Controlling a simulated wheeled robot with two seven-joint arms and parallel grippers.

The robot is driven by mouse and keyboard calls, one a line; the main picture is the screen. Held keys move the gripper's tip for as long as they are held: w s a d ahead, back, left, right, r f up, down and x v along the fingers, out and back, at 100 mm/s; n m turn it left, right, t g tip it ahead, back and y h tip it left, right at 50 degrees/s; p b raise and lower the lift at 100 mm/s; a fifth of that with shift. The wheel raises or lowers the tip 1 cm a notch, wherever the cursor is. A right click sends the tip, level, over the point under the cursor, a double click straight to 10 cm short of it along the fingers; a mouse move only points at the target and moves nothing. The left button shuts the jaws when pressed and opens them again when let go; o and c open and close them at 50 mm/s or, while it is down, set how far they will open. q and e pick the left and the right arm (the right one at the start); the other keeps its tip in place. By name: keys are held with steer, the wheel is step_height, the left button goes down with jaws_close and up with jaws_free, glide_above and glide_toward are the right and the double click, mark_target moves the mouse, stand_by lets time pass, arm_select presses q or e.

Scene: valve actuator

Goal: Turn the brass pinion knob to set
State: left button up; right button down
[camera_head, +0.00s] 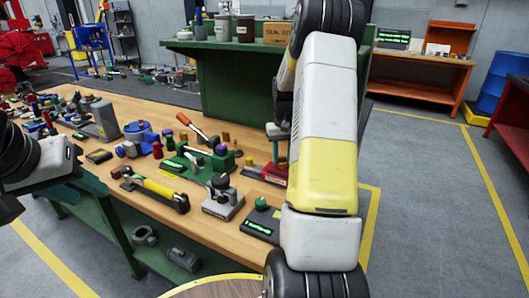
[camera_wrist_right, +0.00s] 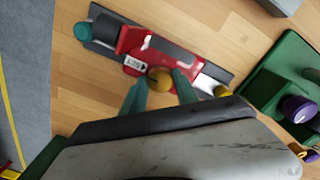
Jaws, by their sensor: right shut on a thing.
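The red valve actuator (camera_wrist_right: 160,48) lies on a dark base plate on the wooden bench. It also shows partly in the head view (camera_head: 262,172), behind my right arm. The brass pinion knob (camera_wrist_right: 160,76) sits on its near side, beside a white label with an arrow (camera_wrist_right: 134,65). My right gripper (camera_wrist_right: 160,90) is shut on the knob, with one teal finger on each side. A second brass piece (camera_wrist_right: 222,91) is at the right end of the plate. My left gripper (camera_head: 80,186) is at the bench's left front edge, away from the actuator; its jaw opening is unclear.
A green fixture with a purple knob (camera_wrist_right: 298,108) stands right of the actuator. The bench (camera_head: 140,180) is crowded with tools, including a yellow-handled tool (camera_head: 160,190), a grey device (camera_head: 222,198) and a dark box with a green knob (camera_head: 262,220).

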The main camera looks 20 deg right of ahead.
mark_target(282, 160)
stand_by(0.3)
steer(key=c, duration=0.9)
jaws_free()
steer(key=shift+c, duration=0.2)
step_height(282, 160, up, 8)
steer(key=shift+f, duration=0.1)
